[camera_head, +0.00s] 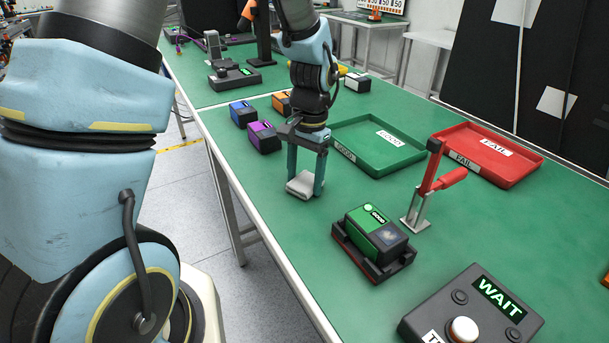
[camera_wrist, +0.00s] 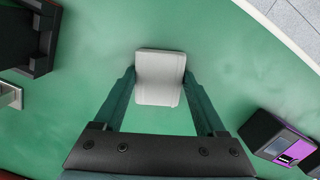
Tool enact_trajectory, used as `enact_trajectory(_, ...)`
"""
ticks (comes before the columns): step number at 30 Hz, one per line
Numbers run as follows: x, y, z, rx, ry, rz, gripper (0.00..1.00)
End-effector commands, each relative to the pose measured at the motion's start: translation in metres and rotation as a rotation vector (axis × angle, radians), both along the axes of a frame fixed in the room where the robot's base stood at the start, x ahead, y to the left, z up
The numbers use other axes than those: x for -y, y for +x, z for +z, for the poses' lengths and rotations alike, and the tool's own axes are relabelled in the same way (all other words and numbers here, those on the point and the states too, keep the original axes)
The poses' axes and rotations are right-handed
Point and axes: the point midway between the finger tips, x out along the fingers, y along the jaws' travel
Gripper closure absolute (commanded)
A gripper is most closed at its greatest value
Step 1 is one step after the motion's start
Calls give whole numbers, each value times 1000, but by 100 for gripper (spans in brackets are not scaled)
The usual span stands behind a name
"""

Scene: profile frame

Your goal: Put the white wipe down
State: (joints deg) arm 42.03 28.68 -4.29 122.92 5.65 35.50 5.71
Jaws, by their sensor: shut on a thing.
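The white wipe (camera_head: 301,185) is a small pale folded pad at the lower ends of my gripper's fingers, over the green table. My gripper (camera_head: 305,178) points down and is shut on the wipe. In the wrist view the wipe (camera_wrist: 160,78) lies between the two dark green fingertips of my gripper (camera_wrist: 160,88). I cannot tell whether the wipe touches the table top.
A green tray (camera_head: 345,125) and a red FAIL tray (camera_head: 530,163) lie behind. A black fixture (camera_head: 347,247) holding a green-lit box, a red-handled clamp (camera_head: 430,180) and a WAIT console (camera_head: 430,322) stand right and front. Purple (camera_head: 263,137) and blue (camera_head: 242,113) boxes stand behind left.

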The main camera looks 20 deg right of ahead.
Motion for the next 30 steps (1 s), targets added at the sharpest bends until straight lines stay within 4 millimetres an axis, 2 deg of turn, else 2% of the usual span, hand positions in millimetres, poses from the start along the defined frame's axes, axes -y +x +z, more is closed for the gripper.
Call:
enact_trajectory(8,0,0,-4,-1,1,0,87)
enact_trajectory(9,0,0,-3,0,0,0,22)
enact_trajectory(15,0,0,-3,0,0,0,0)
enact_trajectory(25,1,1,3,1,-2,0,0)
enact_trajectory(30,4,3,28,4,-4,0,0)
